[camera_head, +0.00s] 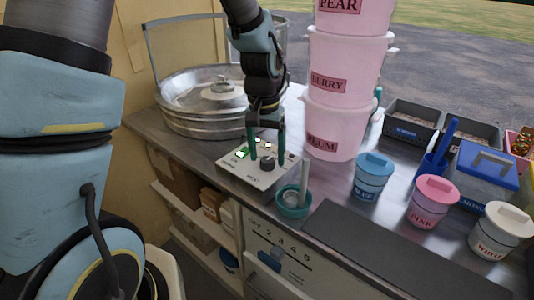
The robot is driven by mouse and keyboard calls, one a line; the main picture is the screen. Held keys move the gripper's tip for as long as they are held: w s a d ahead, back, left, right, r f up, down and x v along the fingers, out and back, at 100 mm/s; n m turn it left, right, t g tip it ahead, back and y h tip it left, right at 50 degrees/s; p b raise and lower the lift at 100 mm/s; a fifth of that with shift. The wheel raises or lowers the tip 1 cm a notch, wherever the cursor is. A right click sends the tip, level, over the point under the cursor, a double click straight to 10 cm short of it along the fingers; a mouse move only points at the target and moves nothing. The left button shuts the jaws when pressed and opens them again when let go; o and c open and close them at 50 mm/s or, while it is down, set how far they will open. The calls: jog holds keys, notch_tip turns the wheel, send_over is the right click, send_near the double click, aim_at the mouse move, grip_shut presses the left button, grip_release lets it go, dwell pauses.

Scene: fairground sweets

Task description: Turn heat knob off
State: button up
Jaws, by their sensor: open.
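The control panel (243,177) is a pale box on the metal counter. It has green lit parts on its left and dark knobs on its top. The dark heat knob (267,163) is on the right part of the panel, beside small lettering. My gripper (266,154) points down over the panel with its fingers open, one on each side of the heat knob. I cannot tell whether the fingers touch it. The knob's exact pointer position is too small to read.
A metal floss bowl (200,105) stands behind the panel. Stacked pink tubs (335,130) stand close on the right. A teal cup (293,204) with a pale stick is at the panel's front right. Blue (372,180), pink (432,205) and white (497,240) jars stand farther right.

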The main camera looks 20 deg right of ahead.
jog(key=shift+f, duration=0.5)
grip_shut()
dwell(0.3)
